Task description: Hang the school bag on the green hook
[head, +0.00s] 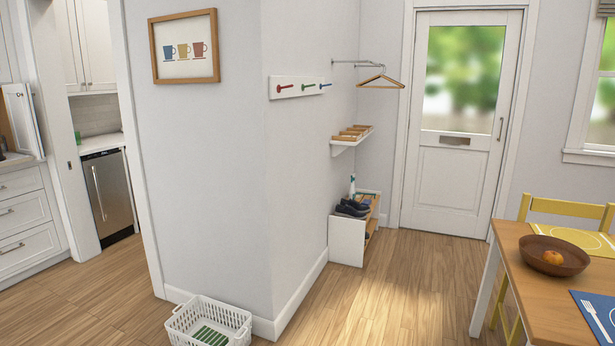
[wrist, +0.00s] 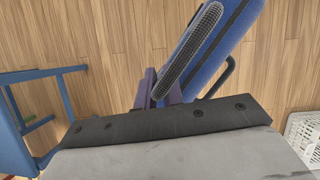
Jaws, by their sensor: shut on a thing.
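The green hook (head: 307,86) is the middle one on a white wall board (head: 297,94), between a red hook (head: 285,88) and a blue hook (head: 326,85). The school bag (wrist: 228,45) is blue with a dark stripe and shows at the top of the wrist view, above the floor. A grey mesh strap or handle (wrist: 188,52) runs down from it to my gripper (wrist: 162,88). My gripper is shut on this part; the exact contact is partly hidden. Neither bag nor gripper is in the head view.
A white basket (head: 207,322) stands on the floor by the wall corner. A hanger (head: 381,80) on a rail, a small shelf (head: 352,142) and a shoe rack (head: 346,242) lie beyond the hooks. A table (head: 545,290) is at right. A blue chair (wrist: 48,74) is left in the wrist view.

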